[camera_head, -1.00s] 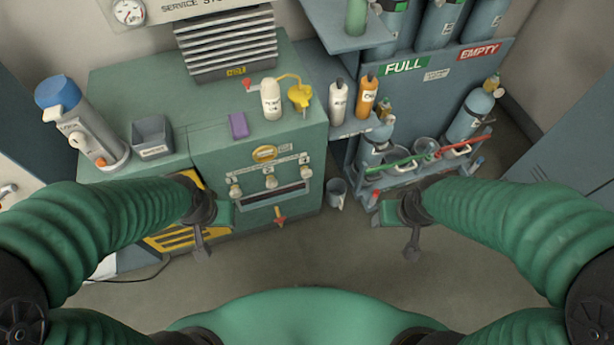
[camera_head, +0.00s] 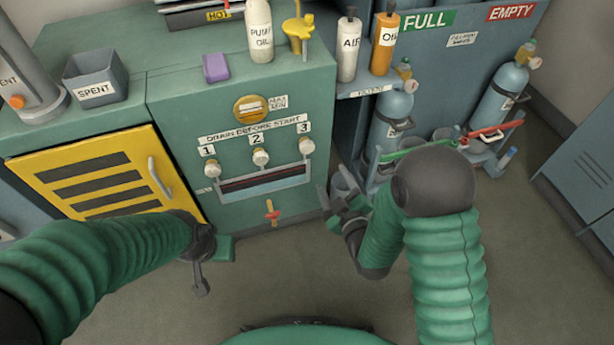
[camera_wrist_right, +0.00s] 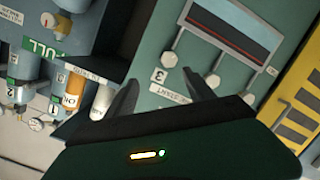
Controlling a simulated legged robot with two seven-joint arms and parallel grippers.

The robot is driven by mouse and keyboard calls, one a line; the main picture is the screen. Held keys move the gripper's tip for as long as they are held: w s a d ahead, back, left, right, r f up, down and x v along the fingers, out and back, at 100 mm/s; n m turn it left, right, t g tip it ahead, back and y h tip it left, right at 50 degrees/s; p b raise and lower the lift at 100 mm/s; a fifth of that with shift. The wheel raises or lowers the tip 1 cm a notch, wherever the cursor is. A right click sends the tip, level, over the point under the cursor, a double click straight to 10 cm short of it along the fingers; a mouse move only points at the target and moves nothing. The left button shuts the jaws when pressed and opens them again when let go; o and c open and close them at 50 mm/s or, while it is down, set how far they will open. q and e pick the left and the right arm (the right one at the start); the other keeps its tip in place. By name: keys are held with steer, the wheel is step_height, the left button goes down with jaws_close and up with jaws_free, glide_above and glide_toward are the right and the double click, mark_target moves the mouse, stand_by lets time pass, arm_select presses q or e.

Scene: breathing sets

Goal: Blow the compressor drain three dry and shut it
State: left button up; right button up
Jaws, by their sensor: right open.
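The compressor cabinet front (camera_head: 230,225) carries three pale drain knobs under a "drain before start" label. Drain three's knob (camera_head: 306,146) is the rightmost, below its number 3; it also shows in the wrist view (camera_wrist_right: 169,58). Drain two's knob (camera_head: 261,155) and drain one's knob (camera_head: 212,169) are to its left. A dark slot with a red line (camera_head: 262,182) lies below them. My right gripper (camera_head: 340,205) is open and empty, below and right of drain three, apart from it. Its fingers show in the wrist view (camera_wrist_right: 158,90). My left gripper (camera_head: 207,262) hangs low; its jaws are unclear.
A yellow louvred door (camera_head: 95,172) is left of the drains. A red-and-yellow handle (camera_head: 271,212) sits below the slot. Bottles, a purple block (camera_head: 216,67) and a spent bin (camera_head: 95,78) stand on top. Gas cylinders (camera_head: 391,118) stand right. Floor in front is clear.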

mark_target(307, 150)
step_height(307, 150, down, 5)
steer(key=a+n+t+y+b, duration=0.1)
steer(key=a+t+b, duration=0.1)
steer(key=b, duration=0.1)
steer(key=shift+n, duration=0.3)
steer(key=b+x, duration=0.2)
steer(key=x, duration=0.3)
steer(key=b+x, duration=0.1)
steer(key=x, duration=0.4)
steer(key=b+x, duration=0.2)
steer(key=x, duration=0.3)
steer(key=shift+a+r+b, duration=0.1)
steer(key=shift+r+b, duration=0.2)
steer(key=shift+r, duration=0.1)
steer(key=shift+w+a+r, duration=0.15)
steer(key=shift+w+r, duration=0.05)
steer(key=shift+w, duration=0.25)
arm_select(q)
steer(key=s+x, duration=0.2)
steer(key=x, duration=0.9)
steer(key=shift+s+f, duration=0.25)
steer(key=shift+f, duration=0.2)
arm_select(e)
jaws_close()
